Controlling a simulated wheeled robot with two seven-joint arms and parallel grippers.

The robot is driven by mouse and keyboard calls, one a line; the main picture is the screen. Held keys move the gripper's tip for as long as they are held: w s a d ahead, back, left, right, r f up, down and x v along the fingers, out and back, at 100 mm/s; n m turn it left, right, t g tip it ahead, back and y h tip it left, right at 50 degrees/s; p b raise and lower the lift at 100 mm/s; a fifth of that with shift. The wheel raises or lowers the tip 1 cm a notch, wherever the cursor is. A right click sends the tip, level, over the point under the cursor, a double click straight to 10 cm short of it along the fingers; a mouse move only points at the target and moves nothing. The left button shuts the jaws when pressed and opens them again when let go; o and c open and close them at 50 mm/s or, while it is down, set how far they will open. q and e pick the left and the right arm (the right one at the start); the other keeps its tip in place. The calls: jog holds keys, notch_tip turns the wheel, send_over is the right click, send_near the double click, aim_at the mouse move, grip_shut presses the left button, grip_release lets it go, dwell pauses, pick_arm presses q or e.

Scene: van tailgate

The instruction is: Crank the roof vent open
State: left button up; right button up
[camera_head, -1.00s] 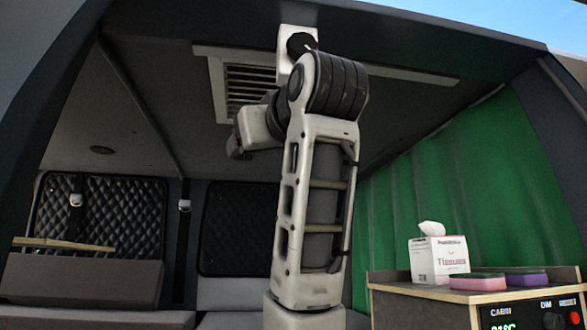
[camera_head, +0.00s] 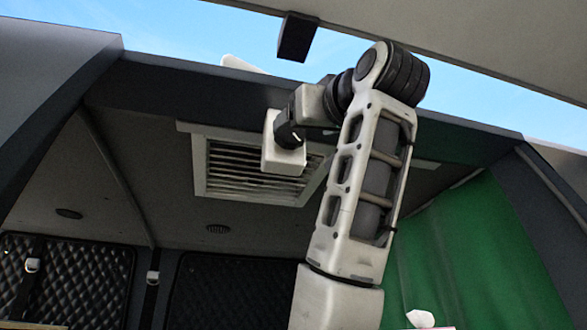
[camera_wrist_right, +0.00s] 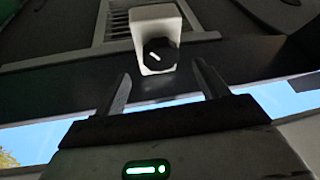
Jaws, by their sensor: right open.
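The roof vent (camera_head: 225,168) is a pale slatted frame in the van ceiling. A white housing (camera_head: 283,160) hangs at its near side. The wrist view shows the same housing (camera_wrist_right: 155,22) with a round black knob (camera_wrist_right: 160,54) that bears a white mark. My right gripper (camera_wrist_right: 161,80) is open and empty. The knob lies just beyond its fingertips, roughly centred between them. My left gripper is not in view.
The raised tailgate (camera_head: 480,40) and a black block (camera_head: 297,37) under it are above my arm. The dark roof edge (camera_head: 150,95) runs close to the gripper. A green curtain (camera_head: 470,250) hangs at right, with a tissue (camera_head: 420,318) low in front.

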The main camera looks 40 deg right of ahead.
aim_at(292, 134)
jog(key=p+x, duration=0.2)
jog(key=x, duration=0.4)
jog(key=shift+w+d, duration=0.1)
jog(key=shift+w, duration=0.05)
jog(key=shift+c, duration=0.3)
jog(key=c, duration=0.9)
